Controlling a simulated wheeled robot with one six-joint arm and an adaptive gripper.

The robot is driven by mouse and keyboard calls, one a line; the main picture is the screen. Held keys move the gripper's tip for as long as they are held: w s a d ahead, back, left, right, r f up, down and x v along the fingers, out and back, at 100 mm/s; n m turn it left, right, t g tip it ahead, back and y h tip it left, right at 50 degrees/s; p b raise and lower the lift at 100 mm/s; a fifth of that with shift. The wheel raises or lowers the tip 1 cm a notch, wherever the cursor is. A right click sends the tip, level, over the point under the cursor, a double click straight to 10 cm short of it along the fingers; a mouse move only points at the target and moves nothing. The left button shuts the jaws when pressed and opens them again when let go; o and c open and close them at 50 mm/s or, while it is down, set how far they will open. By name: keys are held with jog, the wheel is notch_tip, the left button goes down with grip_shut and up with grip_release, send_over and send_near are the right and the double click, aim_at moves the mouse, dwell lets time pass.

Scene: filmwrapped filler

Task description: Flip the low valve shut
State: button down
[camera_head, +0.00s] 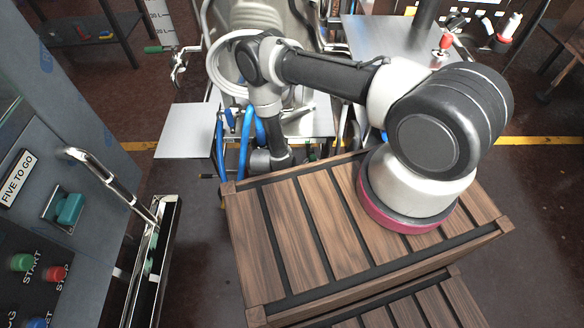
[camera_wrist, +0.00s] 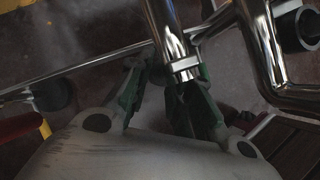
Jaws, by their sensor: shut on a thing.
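My gripper (camera_wrist: 165,88) shows in the wrist view, its dark-green-tinted fingers closed in close to a steel pipe (camera_wrist: 172,38) that ends in a collar. It is shut on part of the low valve there. The shadow and the fingers hide the exact shape of the held part, and I cannot tell the lever's angle. In the head view my gripper (camera_head: 272,160) is low in front of the steel machine, just beyond the crate's far edge. The low valve is mostly hidden there behind my arm and the crate.
A wooden slatted crate (camera_head: 285,208) stands close below my arm. A grey cabinet (camera_head: 75,120) with a steel handle is at left. Blue hoses (camera_head: 220,140) hang left of my gripper. A bent steel pipe (camera_wrist: 262,55) runs close right of my fingers. A green-handled valve (camera_head: 153,49) sits higher up.

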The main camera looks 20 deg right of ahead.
dwell(0.5)
jog(key=c, duration=1.3)
grip_release()
